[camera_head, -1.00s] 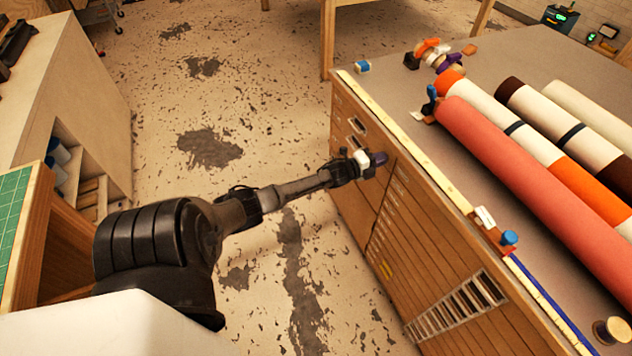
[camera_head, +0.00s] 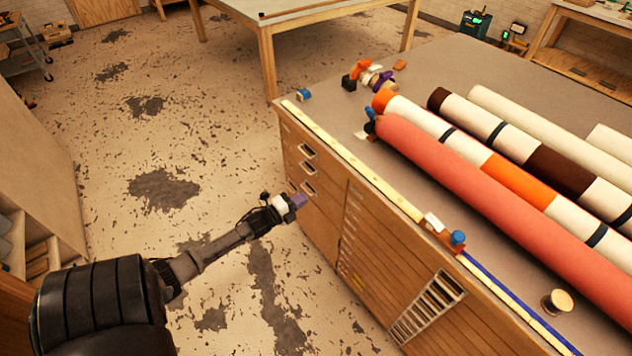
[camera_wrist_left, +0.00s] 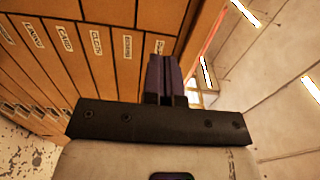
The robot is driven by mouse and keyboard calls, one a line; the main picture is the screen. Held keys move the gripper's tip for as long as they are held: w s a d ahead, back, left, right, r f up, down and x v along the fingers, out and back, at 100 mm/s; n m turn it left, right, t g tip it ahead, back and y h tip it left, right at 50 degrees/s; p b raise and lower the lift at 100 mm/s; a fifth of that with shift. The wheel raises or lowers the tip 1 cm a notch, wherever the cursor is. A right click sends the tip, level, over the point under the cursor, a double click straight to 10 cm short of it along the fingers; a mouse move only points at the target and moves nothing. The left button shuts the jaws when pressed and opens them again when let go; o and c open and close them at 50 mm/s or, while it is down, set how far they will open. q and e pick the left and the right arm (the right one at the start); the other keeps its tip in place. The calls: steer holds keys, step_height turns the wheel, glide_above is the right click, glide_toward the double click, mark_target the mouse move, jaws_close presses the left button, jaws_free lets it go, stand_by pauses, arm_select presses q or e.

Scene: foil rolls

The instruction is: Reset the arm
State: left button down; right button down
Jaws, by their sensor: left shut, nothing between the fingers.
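My left gripper (camera_head: 299,200) is out in front of the wooden drawer cabinet (camera_head: 330,215), below the level of its top. In the left wrist view its purple fingers (camera_wrist_left: 163,76) are pressed together with nothing between them. Labelled drawer fronts (camera_wrist_left: 75,45) fill the left of that view. I cannot tell from these frames how close the fingertips are to the drawers. My right gripper is in neither view.
On the cabinet top lie a red roll (camera_head: 480,190), an orange-and-white roll (camera_head: 520,180) and more rolls. A wooden spool (camera_head: 557,301) and a blue-knobbed tool (camera_head: 457,238) lie near the front edge. Speckled floor (camera_head: 165,190) is open on the left.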

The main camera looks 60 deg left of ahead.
arm_select(q)
steer(key=shift+s, duration=0.15)
steer(key=s+a+f+n+g+y, duration=0.25)
steer(key=f+n+g+y, duration=0.2)
steer(key=n+g, duration=0.45)
steer(key=s+d+r+n+g+h, duration=0.1)
steer(key=s+d+r+n+h, duration=0.15)
steer(key=d, duration=0.85)
steer(key=s+d+r+n+g+h, duration=0.1)
steer(key=s+d+r+g, duration=0.2)
steer(key=d, duration=0.8)
steer(key=s+d+r+n+h, duration=0.25)
steer(key=s+d, duration=0.25)
steer(key=d, duration=0.6)
steer(key=s+d+g+h, duration=0.1)
steer(key=s+d, duration=0.5)
step_height(320, 180, up, 32)
steer(key=w+p, duration=0.1)
steer(key=p, duration=3.1)
steer(key=shift+a+m+p, duration=0.25)
steer(key=shift+m+p, duration=0.05)
steer(key=shift+p, duration=0.1)
